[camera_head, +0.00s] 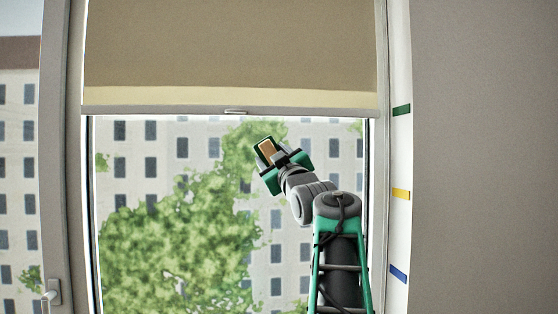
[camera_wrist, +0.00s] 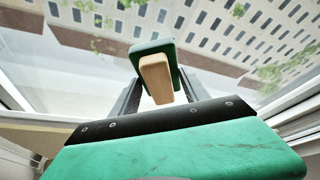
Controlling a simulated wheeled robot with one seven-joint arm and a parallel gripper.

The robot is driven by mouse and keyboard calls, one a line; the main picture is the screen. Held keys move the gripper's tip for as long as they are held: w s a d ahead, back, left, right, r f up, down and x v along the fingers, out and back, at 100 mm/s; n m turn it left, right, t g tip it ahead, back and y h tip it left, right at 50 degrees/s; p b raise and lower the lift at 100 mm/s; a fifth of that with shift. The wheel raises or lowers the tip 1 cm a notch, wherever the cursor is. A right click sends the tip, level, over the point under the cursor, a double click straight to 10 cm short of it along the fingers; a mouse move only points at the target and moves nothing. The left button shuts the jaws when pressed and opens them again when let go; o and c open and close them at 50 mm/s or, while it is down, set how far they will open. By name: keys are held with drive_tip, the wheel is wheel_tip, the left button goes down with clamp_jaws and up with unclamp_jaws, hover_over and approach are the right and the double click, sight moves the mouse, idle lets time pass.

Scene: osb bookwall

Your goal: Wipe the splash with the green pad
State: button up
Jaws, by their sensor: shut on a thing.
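The green pad (camera_head: 263,140) has a tan wooden handle, which is in my gripper (camera_head: 268,152) in front of the window pane. In the wrist view the green pad (camera_wrist: 151,47) lies beyond the fingertips, and its handle stands between the two fingers of my gripper (camera_wrist: 157,88). My gripper is shut on the handle, with the pad's flat side turned toward the glass (camera_head: 215,135). I cannot tell whether the pad touches the glass. I cannot make out a splash in either view.
A beige roller blind (camera_head: 230,50) covers the upper window, its bottom bar (camera_head: 160,110) a little above my gripper. A window frame with a handle (camera_head: 53,291) stands at left. A grey wall (camera_head: 485,160) and a strip with coloured marks (camera_head: 400,150) are at right.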

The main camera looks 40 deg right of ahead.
drive_tip(key=s+a+b, duration=0.1)
drive_tip(key=s+b, duration=0.1)
drive_tip(key=s+a+b, duration=0.1)
drive_tip(key=s+b, duration=0.1)
drive_tip(key=shift+a+f, duration=0.2)
drive_tip(key=shift+a, duration=0.15)
drive_tip(key=shift+s+a+r+b, duration=0.1)
drive_tip(key=shift+s+a+b, duration=0.2)
drive_tip(key=shift+s, duration=0.1)
drive_tip(key=shift+r, duration=0.1)
drive_tip(key=shift+s, duration=0.1)
